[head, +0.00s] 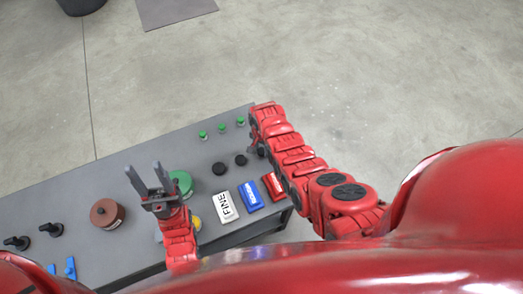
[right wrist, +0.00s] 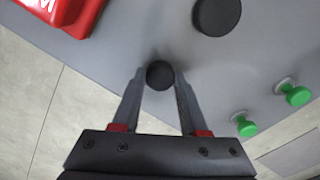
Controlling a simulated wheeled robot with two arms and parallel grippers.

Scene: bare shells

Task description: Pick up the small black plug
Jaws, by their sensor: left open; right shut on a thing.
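The small black plug (right wrist: 159,75) is a round dark disc between the fingertips of my right gripper (right wrist: 160,80) in the right wrist view. The gripper is shut on it, one finger at each side. In the head view only a bit of this plug (head: 261,152) shows beside my right arm, which hides most of the gripper. A medium black plug (head: 240,160) and a larger black plug (head: 219,168) stand to its left on the grey table (head: 150,152). My left gripper (head: 146,172) is open and empty above the table, its fingers pointing up in the picture.
Red (head: 273,186), blue (head: 250,196) and white (head: 224,207) labelled blocks lie nearer me. Small green pegs (head: 221,128) line the far edge. A green round piece (head: 181,183), a brown-red cylinder (head: 106,213) and black knobs (head: 51,229) are further left.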

